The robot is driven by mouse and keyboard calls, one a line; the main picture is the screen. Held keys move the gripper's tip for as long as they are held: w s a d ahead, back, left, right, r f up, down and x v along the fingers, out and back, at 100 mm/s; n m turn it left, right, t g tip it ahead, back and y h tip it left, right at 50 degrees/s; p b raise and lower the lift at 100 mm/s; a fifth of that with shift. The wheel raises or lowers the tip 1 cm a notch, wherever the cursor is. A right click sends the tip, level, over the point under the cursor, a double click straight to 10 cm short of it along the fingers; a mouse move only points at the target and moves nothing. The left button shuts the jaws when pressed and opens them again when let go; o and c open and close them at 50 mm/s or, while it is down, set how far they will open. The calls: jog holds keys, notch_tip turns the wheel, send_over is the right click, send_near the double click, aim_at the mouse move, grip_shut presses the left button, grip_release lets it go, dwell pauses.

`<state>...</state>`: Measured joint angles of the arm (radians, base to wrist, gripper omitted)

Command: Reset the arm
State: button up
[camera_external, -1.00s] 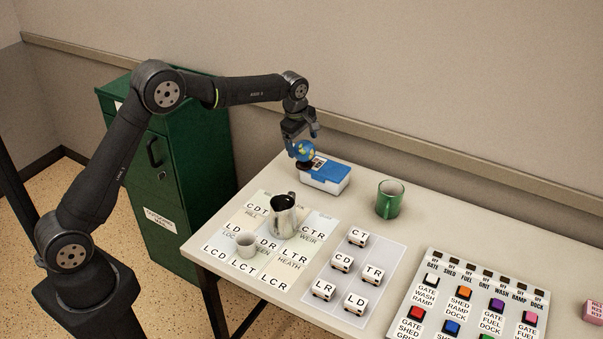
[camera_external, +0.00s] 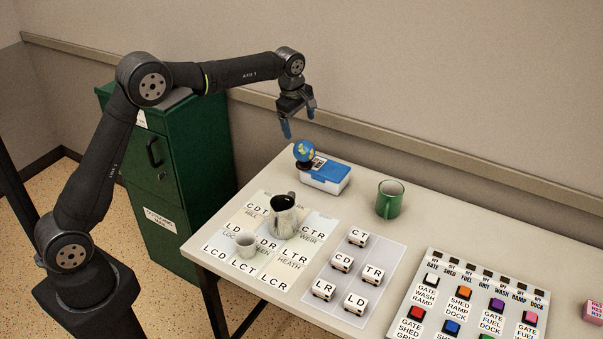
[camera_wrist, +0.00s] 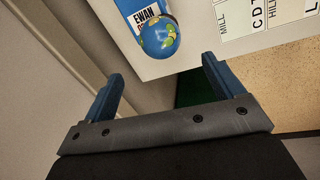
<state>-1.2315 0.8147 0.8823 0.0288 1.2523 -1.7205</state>
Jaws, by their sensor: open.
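My gripper (camera_external: 299,134) is open and empty, in the air above and a little left of the far end of the table. Its blue fingers also show spread apart in the wrist view (camera_wrist: 158,90). A small globe (camera_external: 304,151) stands below the gripper, at the left end of a blue-lidded white box (camera_external: 326,180). The globe also shows in the wrist view (camera_wrist: 157,38), beyond the fingers and apart from them. The box's label reads "EWAN" in the wrist view.
A green cabinet (camera_external: 177,190) stands left.

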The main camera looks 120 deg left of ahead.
aim_at(303, 141)
jog(key=f, duration=0.4)
jog(key=a+f, duration=0.1)
jog(key=f, duration=0.3)
jog(key=a+f, duration=0.1)
jog(key=f, duration=0.2)
jog(key=shift+w+a+f, duration=0.1)
jog(key=shift+w+f, duration=0.1)
jog(key=shift+f, duration=0.2)
notch_tip(303, 141, up, 3)
jog(key=shift+f, duration=0.1)
jog(key=shift+r, duration=0.5)
jog(key=shift+f, duration=0.1)
